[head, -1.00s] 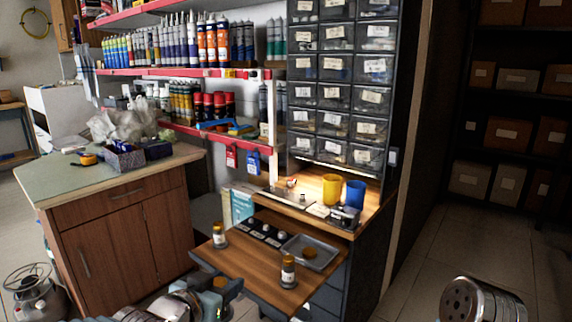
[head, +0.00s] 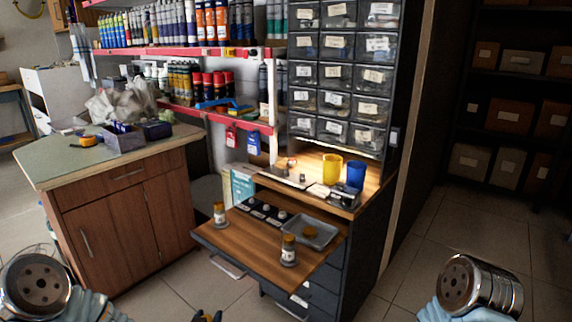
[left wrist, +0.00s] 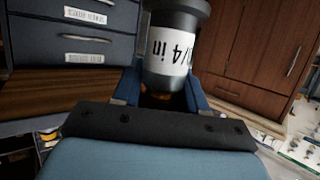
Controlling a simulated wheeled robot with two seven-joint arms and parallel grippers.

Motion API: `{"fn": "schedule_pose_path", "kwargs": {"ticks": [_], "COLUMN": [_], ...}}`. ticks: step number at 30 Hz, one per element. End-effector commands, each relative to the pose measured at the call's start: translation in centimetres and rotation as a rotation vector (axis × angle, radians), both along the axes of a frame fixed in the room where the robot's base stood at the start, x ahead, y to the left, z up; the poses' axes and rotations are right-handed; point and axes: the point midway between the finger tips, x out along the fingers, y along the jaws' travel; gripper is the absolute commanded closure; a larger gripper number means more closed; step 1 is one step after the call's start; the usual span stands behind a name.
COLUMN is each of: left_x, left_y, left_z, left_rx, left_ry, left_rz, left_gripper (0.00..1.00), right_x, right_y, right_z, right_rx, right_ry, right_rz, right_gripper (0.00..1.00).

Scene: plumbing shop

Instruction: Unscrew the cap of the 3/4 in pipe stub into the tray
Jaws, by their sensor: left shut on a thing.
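My left gripper (head: 205,317) is at the bottom edge of the head view, mostly cut off. The left wrist view shows its fingers (left wrist: 155,95) shut on the orange cap of the 3/4 in pipe stub (left wrist: 170,58). The stub is grey with a white "3/4 in" label, upside down in this picture, and a dark flanged base. It is held off the board. The grey tray (head: 322,238) sits on the pull-out board's right side with a round orange-brown piece in it. My right gripper is out of view; only part of my right arm shows.
The wooden pull-out board (head: 240,240) bears two other orange-capped stubs, one at the left (head: 219,213) and one at the front (head: 288,252). A yellow cup (head: 332,169) and a blue cup (head: 355,175) stand behind. A brown cabinet (head: 130,225) is at the left.

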Motion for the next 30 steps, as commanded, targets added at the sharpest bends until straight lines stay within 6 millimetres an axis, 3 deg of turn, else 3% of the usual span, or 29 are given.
{"fn": "schedule_pose_path", "kwargs": {"ticks": [20,23,30], "left_x": [0.2,0.0,-0.9], "left_y": [-0.3,-1.7,-7.9], "left_z": [0.8,0.6,-0.3], "left_rx": [-0.002,-0.003,-0.003], "left_ry": [-0.015,-0.014,-0.011], "left_rz": [-0.016,-0.078,-0.356], "left_gripper": [1.00,1.00,1.00], "right_x": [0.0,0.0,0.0], "right_y": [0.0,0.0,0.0], "right_z": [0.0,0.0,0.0], "right_rx": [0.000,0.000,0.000], "right_ry": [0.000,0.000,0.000], "right_rz": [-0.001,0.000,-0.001], "right_gripper": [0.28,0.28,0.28]}}
